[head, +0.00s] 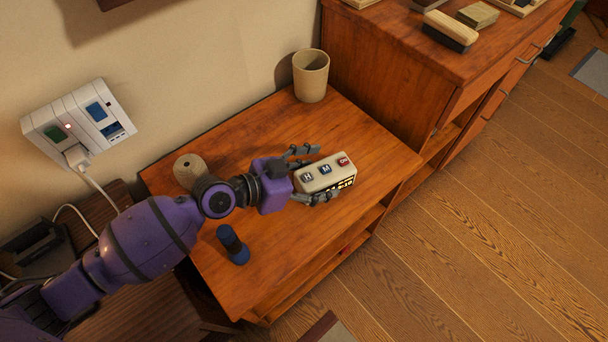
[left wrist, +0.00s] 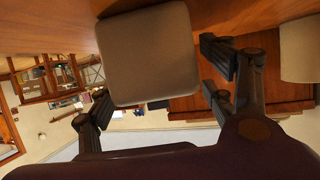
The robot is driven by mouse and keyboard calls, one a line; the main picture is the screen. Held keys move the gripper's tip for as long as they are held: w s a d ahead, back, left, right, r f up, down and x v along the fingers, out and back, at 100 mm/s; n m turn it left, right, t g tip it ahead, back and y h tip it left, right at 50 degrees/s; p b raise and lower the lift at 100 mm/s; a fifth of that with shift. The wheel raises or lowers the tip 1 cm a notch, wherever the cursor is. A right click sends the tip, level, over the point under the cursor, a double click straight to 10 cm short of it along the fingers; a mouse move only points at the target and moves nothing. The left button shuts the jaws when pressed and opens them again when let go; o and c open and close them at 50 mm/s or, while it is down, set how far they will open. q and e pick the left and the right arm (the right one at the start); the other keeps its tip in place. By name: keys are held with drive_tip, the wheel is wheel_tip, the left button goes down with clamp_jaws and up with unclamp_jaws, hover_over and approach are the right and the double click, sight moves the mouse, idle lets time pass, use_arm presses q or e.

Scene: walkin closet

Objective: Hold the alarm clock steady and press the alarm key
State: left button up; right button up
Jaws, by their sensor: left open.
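The alarm clock (head: 315,184) is a cream block on the low wooden cabinet. Its top carries two dark keys marked H and M and a red key (head: 343,161) at the far right end. Lit digits show on its front side. My left gripper (head: 310,174) is open, with one finger behind the clock and one in front. In the left wrist view the clock's plain end (left wrist: 150,55) sits between the spread fingers (left wrist: 160,88). I cannot tell whether either finger touches it. My right gripper is in neither view.
A beige cup (head: 311,76) stands at the back of the cabinet top (head: 300,260). A twine spool (head: 188,168) and a dark blue object (head: 233,245) flank my left arm. A taller cabinet (head: 390,70) holding brushes rises at right. A wall socket with a plugged cable (head: 75,155) is at left.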

use_arm(q)
drive_tip(key=shift+w+d+f, duration=0.25)
drive_tip(key=shift+w+d, duration=0.05)
drive_tip(key=shift+d, duration=0.25)
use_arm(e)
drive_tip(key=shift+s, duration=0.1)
use_arm(q)
drive_tip(key=c, duration=1.6)
drive_tip(key=shift+c, duration=0.6)
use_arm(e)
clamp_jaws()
